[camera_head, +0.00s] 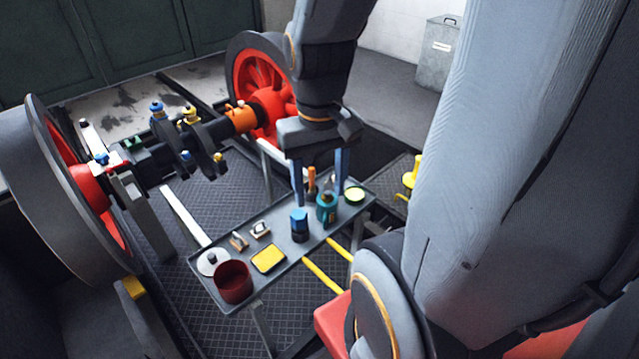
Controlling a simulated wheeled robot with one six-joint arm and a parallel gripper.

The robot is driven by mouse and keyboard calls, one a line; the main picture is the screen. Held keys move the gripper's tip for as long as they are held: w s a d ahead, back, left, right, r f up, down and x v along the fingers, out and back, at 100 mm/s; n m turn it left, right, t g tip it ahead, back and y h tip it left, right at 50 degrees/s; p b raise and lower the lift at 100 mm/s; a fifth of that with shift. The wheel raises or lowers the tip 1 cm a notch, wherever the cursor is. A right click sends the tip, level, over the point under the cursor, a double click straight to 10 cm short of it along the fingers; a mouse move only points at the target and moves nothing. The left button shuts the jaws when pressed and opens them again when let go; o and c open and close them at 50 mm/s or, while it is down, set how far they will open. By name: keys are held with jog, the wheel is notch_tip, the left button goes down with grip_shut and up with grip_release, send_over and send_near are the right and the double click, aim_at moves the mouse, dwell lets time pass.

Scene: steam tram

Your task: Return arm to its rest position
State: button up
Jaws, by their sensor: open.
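My gripper (319,178) points down over the right part of a grey tray table (226,307). Its two blue fingers are apart, with nothing seen held between them. Below and around the fingertips stand a teal can (326,210), an orange-handled tool (311,181) and a blue-topped bottle (299,222). I cannot tell whether a finger touches any of them. My arm comes down from the top of the picture, and its large grey links hide much of the right side.
A red-wheeled axle (160,150) stands behind and left of the table. A grey metal bin (437,55) stands at the back right.

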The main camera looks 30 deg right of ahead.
jog(key=a+r+n+p, duration=0.2)
jog(key=a+r+p, duration=0.1)
jog(key=a+p, duration=0.3)
jog(key=shift+a+r, duration=0.3)
jog(key=shift+a, duration=0.05)
jog(key=shift+r, duration=0.2)
